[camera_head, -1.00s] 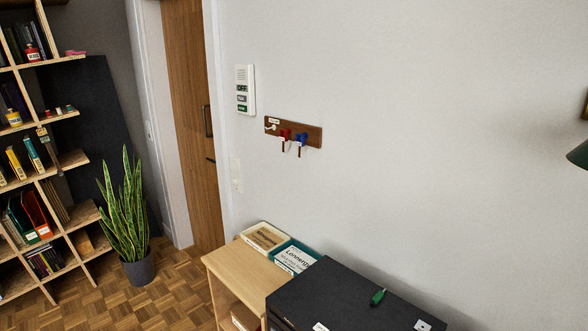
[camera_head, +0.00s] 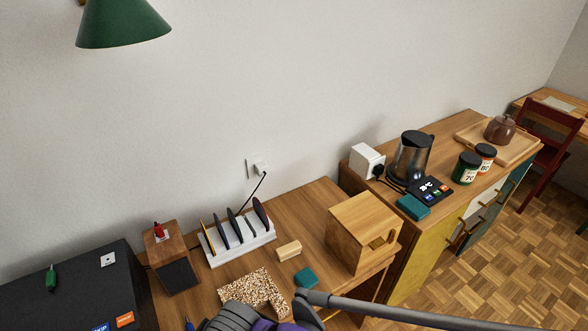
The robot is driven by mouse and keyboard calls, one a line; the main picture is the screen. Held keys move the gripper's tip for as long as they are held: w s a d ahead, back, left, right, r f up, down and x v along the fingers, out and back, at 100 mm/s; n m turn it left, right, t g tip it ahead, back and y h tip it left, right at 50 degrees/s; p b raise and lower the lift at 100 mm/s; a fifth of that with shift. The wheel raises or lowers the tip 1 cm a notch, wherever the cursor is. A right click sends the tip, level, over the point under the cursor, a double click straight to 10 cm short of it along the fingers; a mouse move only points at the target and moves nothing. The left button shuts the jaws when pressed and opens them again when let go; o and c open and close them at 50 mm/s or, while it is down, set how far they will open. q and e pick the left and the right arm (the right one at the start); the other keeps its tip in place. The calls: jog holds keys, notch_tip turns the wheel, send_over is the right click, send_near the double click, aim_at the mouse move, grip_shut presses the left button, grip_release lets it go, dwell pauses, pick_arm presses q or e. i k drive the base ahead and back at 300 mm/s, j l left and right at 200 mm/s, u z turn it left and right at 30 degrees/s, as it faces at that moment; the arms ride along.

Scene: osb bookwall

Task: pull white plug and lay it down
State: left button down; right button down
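A white plug (camera_head: 261,169) sits in the white wall socket (camera_head: 251,168) above the back edge of the wooden desk. A dark cord runs from it down towards the white rack. No gripper that I can make out shows in the head view.
A green lampshade (camera_head: 122,24) hangs upper left.

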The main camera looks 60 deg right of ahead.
aim_at(262, 168)
jog(key=z, duration=1.95)
